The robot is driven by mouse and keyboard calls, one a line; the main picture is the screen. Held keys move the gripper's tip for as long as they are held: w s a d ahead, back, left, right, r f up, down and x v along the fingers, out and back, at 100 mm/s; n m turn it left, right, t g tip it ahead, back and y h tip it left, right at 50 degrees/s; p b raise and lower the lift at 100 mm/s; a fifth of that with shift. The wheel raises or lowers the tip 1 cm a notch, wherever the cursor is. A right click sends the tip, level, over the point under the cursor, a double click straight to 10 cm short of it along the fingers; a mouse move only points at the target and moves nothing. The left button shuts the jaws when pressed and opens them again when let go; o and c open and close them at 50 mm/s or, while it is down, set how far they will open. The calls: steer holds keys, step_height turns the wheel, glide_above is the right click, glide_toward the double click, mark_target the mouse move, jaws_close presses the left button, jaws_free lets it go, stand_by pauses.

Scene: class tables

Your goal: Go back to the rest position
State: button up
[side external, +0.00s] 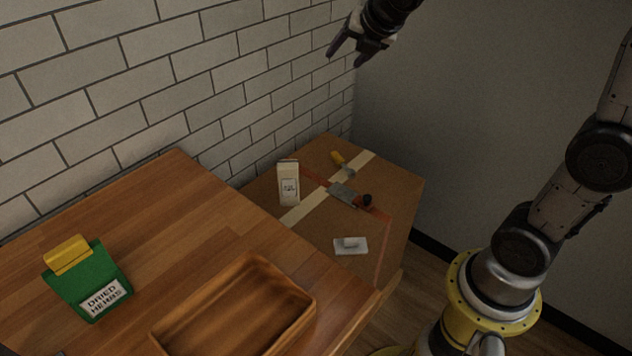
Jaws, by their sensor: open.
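My gripper (347,50) is at the top of the side external view, high above the far table. It points down and to the left, with its fingers apart and nothing between them. The part of my arm just behind the gripper leaves the picture at the top edge. My other arm links and yellow base show at the right.
A wooden table (190,185) holds a green dried herbs bag (85,283) and a wooden tray (290,322). A brick wall stands behind.

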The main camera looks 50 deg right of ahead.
steer(key=s+a+r+m+y, duration=0.1)
steer(key=s+a+m, duration=0.2)
steer(key=s+m, duration=0.3)
steer(key=s+a+r+m, duration=0.1)
steer(key=s+a+m, duration=0.25)
steer(key=s, duration=0.55)
steer(key=s+a+f+m+g+y, duration=0.2)
steer(key=s+f+m, duration=0.6)
steer(key=m, duration=0.8)
steer(key=shift+s+a+f+g, duration=0.25)
steer(key=shift+s+a+g, duration=0.2)
steer(key=shift+s, duration=1.25)
